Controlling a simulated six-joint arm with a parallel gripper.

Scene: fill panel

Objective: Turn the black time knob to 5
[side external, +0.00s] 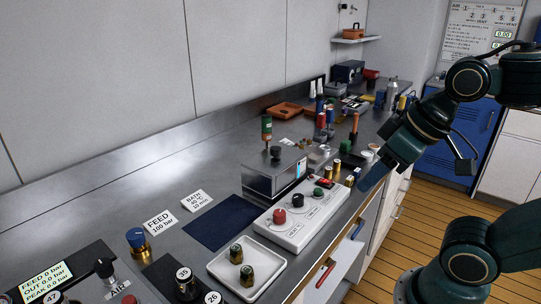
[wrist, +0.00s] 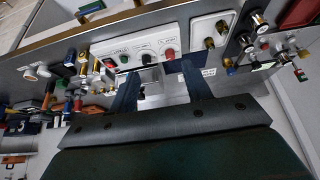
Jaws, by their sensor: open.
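A white panel (side external: 312,225) on the bench carries a black knob (side external: 297,200) between a red knob (side external: 279,215) and a green knob (side external: 318,192). The black knob stands on a round white dial whose numbers are too small to read, so its setting cannot be told. The wrist view shows the panel upside down, with the black knob (wrist: 146,58) between the green knob (wrist: 124,58) and the red knob (wrist: 169,54). My gripper (side external: 420,168) is open and empty, right of and above the panel, apart from the knobs. Its fingers (wrist: 160,88) also show in the wrist view.
A grey metal box (side external: 272,178) with a lit screen stands behind the panel. A white tray (side external: 221,267) with two brass fittings lies left of it. A dark blue mat (side external: 215,225) is behind the tray. Several bottles and tools crowd the bench's far end.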

